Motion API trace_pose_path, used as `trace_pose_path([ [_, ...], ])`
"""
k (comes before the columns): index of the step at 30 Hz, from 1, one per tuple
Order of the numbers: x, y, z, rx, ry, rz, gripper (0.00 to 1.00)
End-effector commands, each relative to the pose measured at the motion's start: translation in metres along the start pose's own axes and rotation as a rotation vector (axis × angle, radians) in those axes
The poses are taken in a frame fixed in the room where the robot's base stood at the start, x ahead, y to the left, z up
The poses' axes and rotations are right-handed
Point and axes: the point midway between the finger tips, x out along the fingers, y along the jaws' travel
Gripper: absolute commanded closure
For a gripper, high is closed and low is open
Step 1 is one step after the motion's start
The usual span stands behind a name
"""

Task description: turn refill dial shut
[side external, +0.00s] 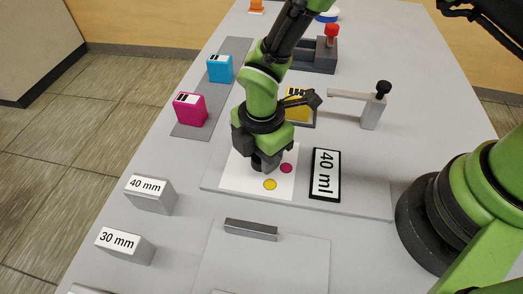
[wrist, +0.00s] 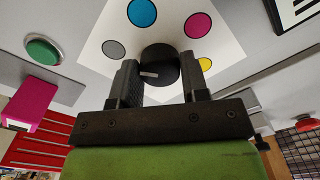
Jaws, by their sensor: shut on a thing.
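The refill dial (wrist: 160,58) is a round black knob on a white card (wrist: 95,62) with coloured dots around it. My gripper (wrist: 159,68) has a finger on either side of the dial and is shut on it. A short white mark shows on the dial's left part. In the wrist view the dots are blue (wrist: 142,12), magenta (wrist: 198,25), grey (wrist: 113,49) and yellow (wrist: 205,63). In the side view my gripper (side external: 265,163) points down at the card (side external: 237,181) and mostly hides the dial.
A "40 ml" sign (side external: 325,175) lies right of the card. A grey post with a black knob (side external: 383,87) stands behind it. Magenta (side external: 190,109) and blue (side external: 219,68) cartridges stand at the left. "40 mm" (side external: 149,194) and "30 mm" (side external: 124,246) blocks stand front left.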

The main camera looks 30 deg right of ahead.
Motion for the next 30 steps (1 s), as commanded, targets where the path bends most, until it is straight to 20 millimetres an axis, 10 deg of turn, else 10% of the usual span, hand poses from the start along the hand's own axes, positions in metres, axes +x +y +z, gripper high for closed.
trace_pose_path([
  [10,-0.001,0.001,0.0,-0.006,0.001,0.003,0.82],
  [11,-0.001,0.001,0.0,-0.006,0.001,0.003,0.52],
  [14,0.0,0.0,0.0,-0.005,0.0,0.002,0.33],
  [30,-0.039,0.001,-0.001,-0.003,0.003,0.006,0.33],
])
